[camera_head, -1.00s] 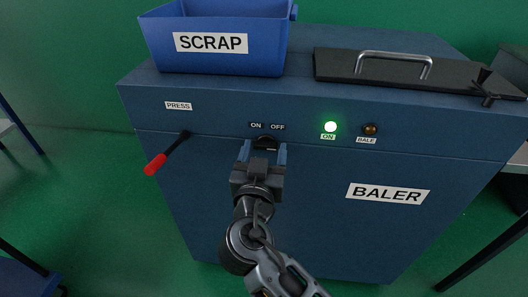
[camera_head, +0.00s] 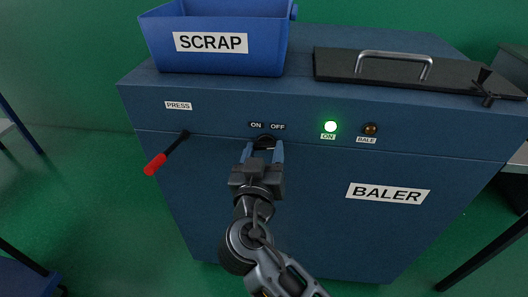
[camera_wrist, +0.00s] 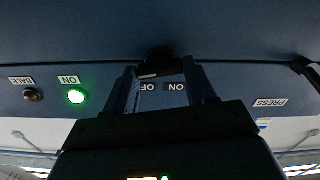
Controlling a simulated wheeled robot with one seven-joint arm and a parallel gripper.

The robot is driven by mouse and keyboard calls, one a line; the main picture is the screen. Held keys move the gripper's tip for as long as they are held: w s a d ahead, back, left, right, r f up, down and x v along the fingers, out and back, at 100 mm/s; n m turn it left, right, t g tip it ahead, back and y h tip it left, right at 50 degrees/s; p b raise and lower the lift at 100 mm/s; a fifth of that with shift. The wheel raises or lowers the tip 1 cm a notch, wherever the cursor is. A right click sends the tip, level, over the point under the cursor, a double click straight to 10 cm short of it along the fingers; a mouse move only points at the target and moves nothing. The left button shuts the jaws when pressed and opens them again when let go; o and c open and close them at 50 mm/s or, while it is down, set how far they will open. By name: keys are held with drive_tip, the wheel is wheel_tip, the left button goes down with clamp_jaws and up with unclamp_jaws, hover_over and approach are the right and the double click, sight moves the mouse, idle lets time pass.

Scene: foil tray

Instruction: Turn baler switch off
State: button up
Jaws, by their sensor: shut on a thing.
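The baler (camera_head: 330,210) is a large dark blue cabinet. Its switch (camera_head: 265,141) is a small dark knob on the front, just below the ON and OFF labels (camera_head: 267,126). My gripper (camera_head: 264,150) reaches it from below and is shut on the switch, one blue finger on each side. In the wrist view, the dark knob (camera_wrist: 158,62) shows at the fingertips, with the labels upside down. The fingers partly hide the knob, so I cannot tell which way it points. The green ON lamp (camera_head: 330,127) is lit.
The BALE lamp (camera_head: 370,129) is unlit amber. A red-handled PRESS lever (camera_head: 157,163) sticks out at the left. A blue SCRAP bin (camera_head: 215,60) and a black lid with a metal handle (camera_head: 395,65) are on top. The front around the gripper is clear.

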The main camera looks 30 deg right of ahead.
drive_tip(key=n+p, duration=0.1)
drive_tip(key=n, duration=0.4)
drive_tip(key=shift+n, duration=0.3)
drive_tip(key=shift+n+p, duration=0.95)
drive_tip(key=shift+n, duration=1.25)
drive_tip(key=shift+a, duration=0.1)
drive_tip(key=o, duration=1)
drive_tip(key=shift+o, duration=0.2)
drive_tip(key=v, duration=0.7)
drive_tip(key=shift+s+a, duration=0.2)
drive_tip(key=shift+s, duration=0.05)
drive_tip(key=shift+f, duration=0.1)
